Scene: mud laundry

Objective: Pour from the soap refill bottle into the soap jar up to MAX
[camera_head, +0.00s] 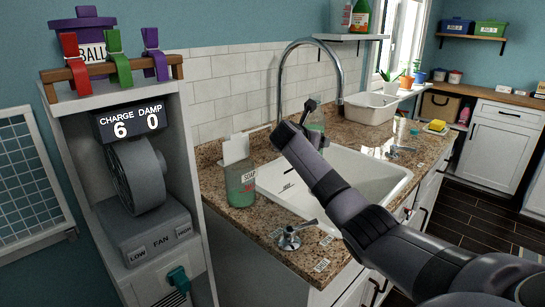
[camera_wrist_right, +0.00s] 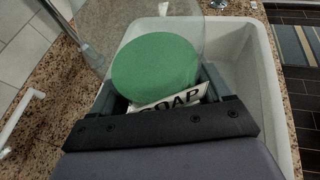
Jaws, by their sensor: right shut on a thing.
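The soap refill bottle, clear with green liquid and a SOAP label, shows large in the right wrist view (camera_wrist_right: 155,68). My right gripper (camera_wrist_right: 160,95) is shut on it. In the head view this gripper (camera_head: 305,122) holds the bottle (camera_head: 317,124) above the back of the sink, and my arm hides part of it. The soap jar (camera_head: 241,186), green with a pale label, stands upright on the counter left of the sink, apart from the gripper. I cannot read its MAX mark or fill level. My left gripper is not in view.
A white sink (camera_head: 350,180) with a tall curved faucet (camera_head: 340,70) lies beside and under my right arm. A metal tap handle (camera_head: 290,238) stands on the front counter. A white card (camera_head: 236,149) stands behind the jar. A grey fan unit (camera_head: 138,180) is at left.

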